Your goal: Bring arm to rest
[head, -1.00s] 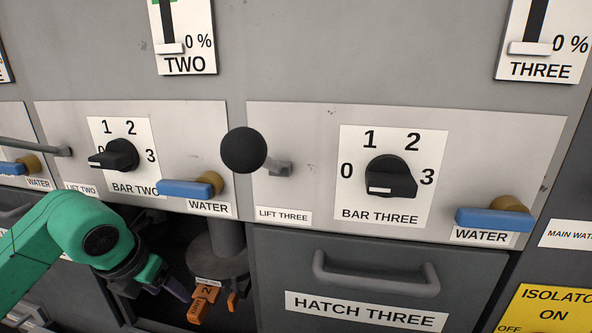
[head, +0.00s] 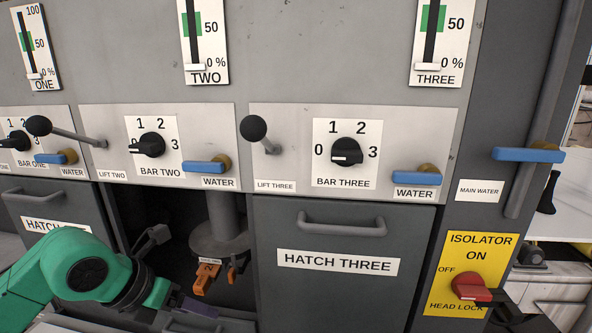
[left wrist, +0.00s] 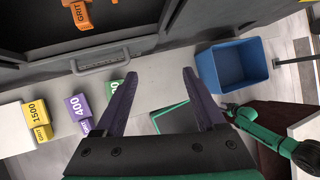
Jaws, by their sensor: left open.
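My left arm (head: 75,270) is green and reaches in from the lower left in the head view. Its gripper (head: 195,308) is low in front of the open bay under bar two, partly cut off by the bottom edge. In the left wrist view the gripper (left wrist: 160,74) has its two purple fingers spread wide, with nothing between them. A second green arm (left wrist: 268,135), which looks like my right one, shows at the right of the left wrist view. Its dark end (left wrist: 229,107) is too small to read.
An orange grit block (head: 207,278) sits under the round grey head (head: 217,245) in the open bay. Hatch three (head: 340,290) is shut. The left wrist view shows orange, purple and green grit blocks (left wrist: 77,106) and a blue bin (left wrist: 232,66). A red isolator knob (head: 472,287) is at right.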

